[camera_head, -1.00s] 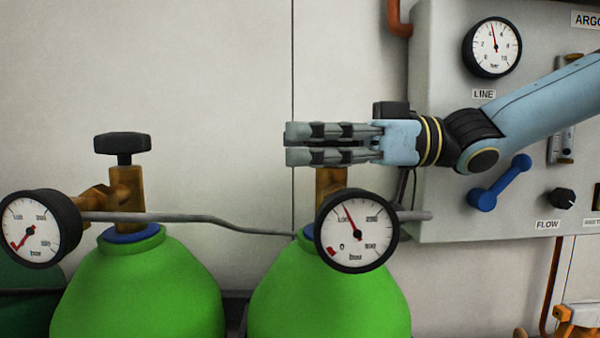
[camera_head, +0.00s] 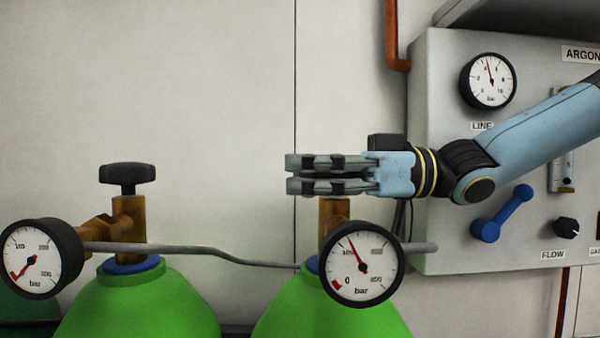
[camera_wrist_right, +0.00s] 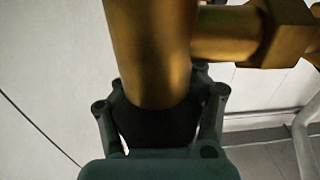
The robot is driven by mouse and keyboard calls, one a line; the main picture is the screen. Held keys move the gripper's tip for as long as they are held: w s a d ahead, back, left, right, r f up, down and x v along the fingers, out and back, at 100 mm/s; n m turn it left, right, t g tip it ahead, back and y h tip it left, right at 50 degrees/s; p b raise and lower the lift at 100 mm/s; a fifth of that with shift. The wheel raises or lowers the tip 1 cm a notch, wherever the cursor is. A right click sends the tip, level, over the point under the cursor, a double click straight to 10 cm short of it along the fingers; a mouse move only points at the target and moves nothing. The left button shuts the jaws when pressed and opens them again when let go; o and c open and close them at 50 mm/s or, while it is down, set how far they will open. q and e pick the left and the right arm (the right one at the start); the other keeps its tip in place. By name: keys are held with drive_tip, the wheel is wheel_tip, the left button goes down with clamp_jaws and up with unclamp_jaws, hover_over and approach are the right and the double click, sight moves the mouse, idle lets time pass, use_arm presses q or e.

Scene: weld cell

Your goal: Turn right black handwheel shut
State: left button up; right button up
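The right valve's brass stem (camera_head: 334,216) rises from the right green cylinder (camera_head: 325,315). My right gripper (camera_head: 318,175) lies level across the top of this stem, fingers pointing left, and covers the place of its black handwheel. Its two fingers are close together, with a narrow dark gap. In the right wrist view the brass stem (camera_wrist_right: 150,50) runs down to a black part (camera_wrist_right: 155,126) between the finger linkages, probably the handwheel. I cannot tell whether the fingers press on it. My left gripper is not in view.
The left green cylinder (camera_head: 140,310) carries another black handwheel (camera_head: 127,178). A round gauge (camera_head: 362,263) stands just in front of the right valve. A grey panel (camera_head: 440,230) with a blue lever (camera_head: 503,213) is at the right. The wall above the gripper is clear.

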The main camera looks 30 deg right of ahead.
sight(321, 177)
drive_tip(key=shift+w, duration=0.15)
clamp_jaws()
drive_tip(key=shift+d+t, duration=0.1)
drive_tip(key=shift+t, duration=0.2)
drive_tip(key=d+m+t+h+p, duration=0.1)
drive_tip(key=m+t+h+p, duration=0.2)
drive_tip(key=m+h+p, duration=0.1)
drive_tip(key=w+d+m+t+h+p, duration=0.1)
drive_tip(key=m+t+h+p, duration=0.2)
drive_tip(key=m+h+p, duration=0.2)
drive_tip(key=w+d+m+t+h+p, duration=0.1)
drive_tip(key=m+h+p, duration=0.3)
drive_tip(key=h+p, duration=0.4)
drive_tip(key=shift+d+f+t+p, duration=0.3)
drive_tip(key=shift+d+t+p, duration=0.1)
drive_tip(key=shift+t+p, duration=0.45)
drive_tip(key=shift+s+d+f+m+g+h+b, duration=0.1)
drive_tip(key=shift+d+m+g+h+b, duration=0.1)
drive_tip(key=shift+m+h+b, duration=0.5)
drive_tip(key=shift+d+m+g+h+b, duration=0.15)
drive_tip(key=shift+m+h+b, duration=0.2)
drive_tip(key=shift+h, duration=0.55)
